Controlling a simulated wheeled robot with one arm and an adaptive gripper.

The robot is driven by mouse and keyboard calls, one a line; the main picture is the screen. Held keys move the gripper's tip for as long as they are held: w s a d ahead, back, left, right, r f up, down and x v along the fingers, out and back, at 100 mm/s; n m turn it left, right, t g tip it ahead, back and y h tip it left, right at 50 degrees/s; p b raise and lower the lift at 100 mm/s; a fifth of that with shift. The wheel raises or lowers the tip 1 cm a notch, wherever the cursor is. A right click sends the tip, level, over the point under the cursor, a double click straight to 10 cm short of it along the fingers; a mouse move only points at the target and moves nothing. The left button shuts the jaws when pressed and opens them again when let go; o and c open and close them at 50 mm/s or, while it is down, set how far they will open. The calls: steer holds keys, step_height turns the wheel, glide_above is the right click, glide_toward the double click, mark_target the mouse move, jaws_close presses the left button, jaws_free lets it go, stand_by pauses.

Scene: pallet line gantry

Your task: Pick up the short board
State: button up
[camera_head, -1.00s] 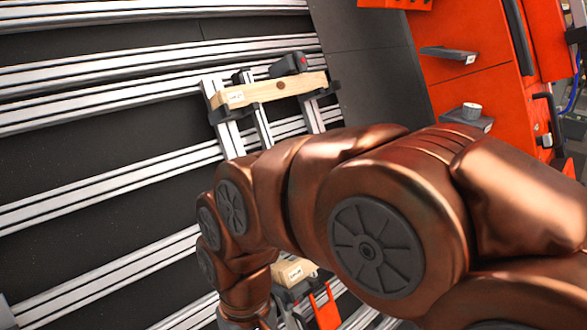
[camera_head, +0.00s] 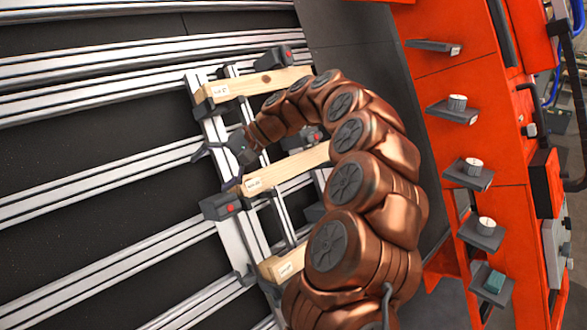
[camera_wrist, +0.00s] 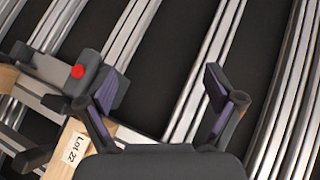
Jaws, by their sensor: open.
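Three pale wooden boards lie across the rails in the head view: an upper board (camera_head: 272,83), a middle board (camera_head: 290,170) and a lower board (camera_head: 280,266). My arm hides the right ends of the middle and lower ones, so I cannot tell which is the short board. My gripper (camera_head: 217,166) is open and empty, near the left ends of the upper and middle boards. In the wrist view, my gripper (camera_wrist: 147,92) has its fingers spread over rails and dark floor. A board labelled "Lot 22" (camera_wrist: 72,163) shows at lower left, close by the left finger.
A dark clamp block with a red button (camera_head: 221,206) sits at the middle board's left end; it also shows in the wrist view (camera_wrist: 85,75). Another block (camera_head: 273,57) stands by the upper board. An orange cabinet (camera_head: 437,83) with small shelves stands at right.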

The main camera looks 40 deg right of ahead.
mark_target(296, 165)
steer(key=d+f+m+t, duration=0.1)
steer(key=d, duration=0.4)
steer(key=w+d+f+m+t, duration=0.1)
steer(key=d, duration=0.5)
steer(key=d+f+m+t+h, duration=0.1)
steer(key=d+m, duration=0.1)
steer(key=d, duration=0.3)
steer(key=shift+w+d, duration=0.15)
steer(key=shift+d, duration=0.05)
steer(key=s+d+f+m+t+h, duration=0.1)
steer(key=s+d+f+m+h, duration=0.15)
steer(key=d, duration=0.55)
steer(key=s+d+f+m+t+h, duration=0.1)
steer(key=s+d+f+t, duration=0.15)
steer(key=d, duration=0.45)
steer(key=shift+g+y, duration=0.25)
steer(key=shift+g, duration=0.1)
steer(key=shift+w+r+p+x, duration=0.15)
steer(key=shift+p+x, duration=0.15)
steer(key=shift+x, duration=1.45)
steer(key=shift+w+r+p+x, duration=0.15)
steer(key=shift+p+x, duration=0.15)
steer(key=shift+x, duration=1.4)
steer(key=shift+d, duration=0.1)
steer(key=c, duration=1.4)
steer(key=shift+s, duration=0.1)
